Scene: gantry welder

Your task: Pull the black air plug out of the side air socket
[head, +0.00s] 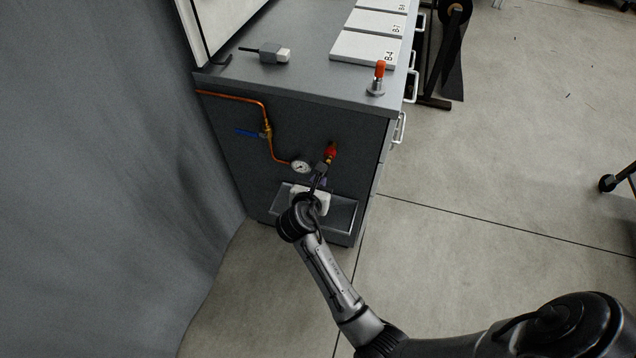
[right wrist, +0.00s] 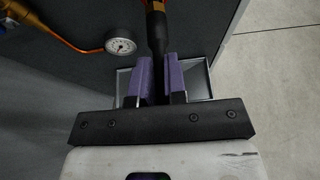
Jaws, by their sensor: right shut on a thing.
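The side air socket (head: 331,150), red with a brass part, sits on the dark side panel of the cabinet. The black air plug (right wrist: 156,32) stands in line with the socket, and its front end is at the orange-brass part at the top of the right wrist view. I cannot tell how deep it sits in the socket. My right gripper (right wrist: 160,68), with purple finger pads, is shut on the black plug; it also shows in the head view (head: 320,180), just below the socket. My left gripper is not in view.
A copper pipe (head: 234,96) with a blue-handled valve (head: 247,133) leads to a round gauge (head: 301,167) left of the socket. A metal tray (head: 342,214) juts out below. An orange-capped part (head: 379,72) stands on the cabinet top. The floor at right is mostly clear.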

